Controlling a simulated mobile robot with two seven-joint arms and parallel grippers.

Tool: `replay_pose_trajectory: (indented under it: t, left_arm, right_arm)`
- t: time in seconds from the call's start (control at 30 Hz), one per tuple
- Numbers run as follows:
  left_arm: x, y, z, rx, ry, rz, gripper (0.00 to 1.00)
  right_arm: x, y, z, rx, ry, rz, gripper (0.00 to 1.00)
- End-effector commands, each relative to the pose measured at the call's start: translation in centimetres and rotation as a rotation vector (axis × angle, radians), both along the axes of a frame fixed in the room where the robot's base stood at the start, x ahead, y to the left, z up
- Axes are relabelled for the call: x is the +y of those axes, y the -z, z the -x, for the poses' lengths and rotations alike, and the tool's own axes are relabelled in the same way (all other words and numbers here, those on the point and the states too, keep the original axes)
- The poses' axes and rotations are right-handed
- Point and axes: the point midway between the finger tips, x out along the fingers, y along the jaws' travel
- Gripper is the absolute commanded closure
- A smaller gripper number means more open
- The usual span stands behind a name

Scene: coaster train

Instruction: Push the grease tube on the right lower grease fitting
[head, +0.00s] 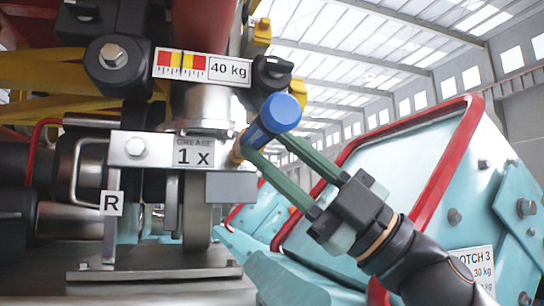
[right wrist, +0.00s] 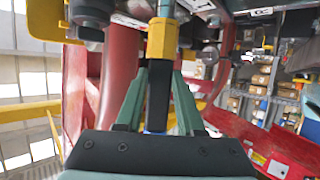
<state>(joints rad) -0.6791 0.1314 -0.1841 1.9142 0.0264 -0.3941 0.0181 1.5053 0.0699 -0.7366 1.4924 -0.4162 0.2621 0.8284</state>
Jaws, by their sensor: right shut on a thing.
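My right gripper (head: 264,143) reaches in from the lower right, its green fingers shut on the grease tube (head: 279,113). The tube has a blue body and a brass-coloured end. It is tilted, with the brass end down and left, close to the metal bracket (head: 156,150) labelled "GREASE 1 X" (head: 194,152). In the right wrist view the brass end (right wrist: 161,40) points up from between the fingers (right wrist: 157,75), in line with a thin silver piece (right wrist: 164,8). I cannot tell whether this is the fitting or whether they touch. The left gripper is not in view.
A "40 kg" scale plate (head: 201,67) and a black knob (head: 271,71) sit just above the tube. An "R" plate (head: 112,203) is at left. A light-blue car body with a red rim (head: 450,160) fills the right side behind my arm.

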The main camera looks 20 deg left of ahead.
Motion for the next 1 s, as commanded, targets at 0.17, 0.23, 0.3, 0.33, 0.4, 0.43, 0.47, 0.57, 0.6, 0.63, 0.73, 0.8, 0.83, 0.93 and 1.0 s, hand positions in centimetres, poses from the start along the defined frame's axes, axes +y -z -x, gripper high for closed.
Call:
replay_pose_trajectory:
  t: [0.17,0.23,0.3,0.33,0.4,0.43,0.47,0.57,0.6,0.63,0.73,0.8,0.83,0.93,1.0]
  left_arm:
    - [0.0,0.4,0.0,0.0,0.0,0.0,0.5]
    - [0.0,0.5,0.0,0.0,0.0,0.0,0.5]
    - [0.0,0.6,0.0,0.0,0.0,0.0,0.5]
    - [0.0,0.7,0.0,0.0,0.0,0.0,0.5]
    - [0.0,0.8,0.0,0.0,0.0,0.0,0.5]
    - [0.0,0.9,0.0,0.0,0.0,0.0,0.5]
    - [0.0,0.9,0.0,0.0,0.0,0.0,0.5]
    - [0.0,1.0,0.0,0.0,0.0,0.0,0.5]
    - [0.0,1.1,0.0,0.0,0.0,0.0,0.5]
    - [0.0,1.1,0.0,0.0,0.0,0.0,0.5]
    - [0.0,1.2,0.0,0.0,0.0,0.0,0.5]
    - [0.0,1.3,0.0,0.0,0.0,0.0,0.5]
    - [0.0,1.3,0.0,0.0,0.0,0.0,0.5]
    - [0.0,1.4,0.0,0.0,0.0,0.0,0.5]
    - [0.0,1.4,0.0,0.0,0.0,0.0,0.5]
  right_arm:
    - [-0.7,0.0,1.0,-0.003,0.001,-0.001,1.0]
    - [-0.9,0.0,1.3,-0.001,0.0,-0.001,1.0]
    - [-1.2,0.0,1.7,-0.002,0.001,-0.001,1.0]
    - [-1.3,0.0,1.8,-0.002,0.001,-0.001,1.0]
    - [-1.5,0.0,2.2,-0.003,0.001,-0.002,1.0]
    - [-1.6,0.0,2.3,-0.003,0.002,-0.002,1.0]
    - [-1.7,0.0,2.4,-0.003,0.002,-0.002,1.0]
    - [-2.0,0.0,3.0,-0.003,0.0,-0.001,1.0]
    - [-2.1,0.0,3.1,-0.002,0.001,-0.001,1.0]
    - [-2.2,0.0,3.3,-0.002,0.001,-0.001,1.0]
    - [-2.6,0.0,3.8,-0.002,0.001,-0.001,1.0]
    - [-2.8,0.0,4.1,-0.002,0.001,-0.001,1.0]
    - [-2.9,0.0,4.2,-0.002,0.001,-0.001,1.0]
    - [-3.1,0.0,4.5,0.0,0.001,-0.001,1.0]
    - [-3.1,0.0,4.6,0.0,0.001,-0.001,1.0]
